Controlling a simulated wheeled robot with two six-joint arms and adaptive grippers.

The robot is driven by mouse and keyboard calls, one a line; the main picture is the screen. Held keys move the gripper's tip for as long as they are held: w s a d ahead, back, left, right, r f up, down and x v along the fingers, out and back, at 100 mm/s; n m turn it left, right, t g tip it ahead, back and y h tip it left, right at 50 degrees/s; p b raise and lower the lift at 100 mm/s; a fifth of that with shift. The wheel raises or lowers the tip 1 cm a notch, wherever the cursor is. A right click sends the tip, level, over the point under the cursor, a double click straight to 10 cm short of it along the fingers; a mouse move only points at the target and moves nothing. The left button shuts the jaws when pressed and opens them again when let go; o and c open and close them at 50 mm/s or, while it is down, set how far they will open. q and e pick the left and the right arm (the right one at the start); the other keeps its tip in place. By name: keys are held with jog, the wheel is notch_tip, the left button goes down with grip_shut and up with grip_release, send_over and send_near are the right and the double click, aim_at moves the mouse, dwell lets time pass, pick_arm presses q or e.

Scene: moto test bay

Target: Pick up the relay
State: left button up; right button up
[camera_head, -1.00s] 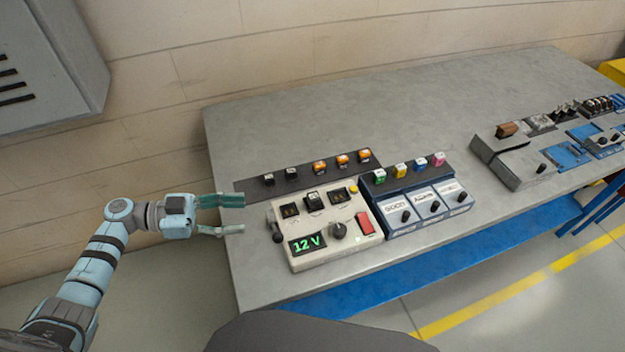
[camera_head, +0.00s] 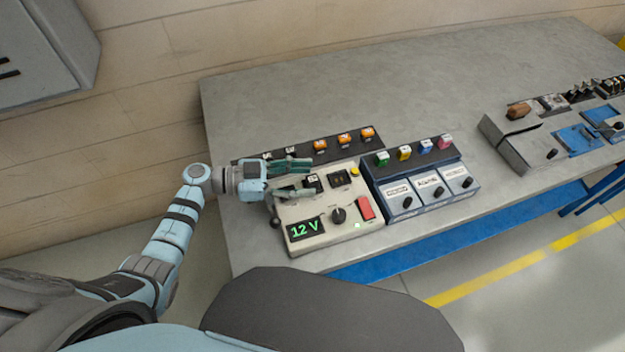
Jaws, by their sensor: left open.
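A cream test unit (camera_head: 318,239) with a green 12 V display stands near the table's left front. A small black relay-like block (camera_head: 312,182) stands upright on its top, between two dark sockets. My left gripper (camera_head: 309,178) is open over the unit's upper left, its fingers pointing right. The fingertips reach close to this block; I cannot tell whether they touch it. Behind the unit, a dark strip (camera_head: 304,152) holds small black blocks at its left, partly hidden by the gripper, and orange-topped blocks (camera_head: 344,138) at its right. My right gripper is not in view.
A blue unit (camera_head: 420,204) with several knobs and coloured blocks stands right of the test unit. A grey station (camera_head: 522,150) with blue panels stands farther right. The back of the grey table (camera_head: 400,85) is clear. A wall cabinet (camera_head: 45,50) hangs at upper left.

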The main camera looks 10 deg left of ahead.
pick_arm(q)
jog(key=shift+d, duration=0.25)
jog(key=shift+s+r, duration=0.1)
jog(key=shift+c, duration=0.5)
jog(key=c, duration=1.1)
jog(key=shift+o, duration=0.2)
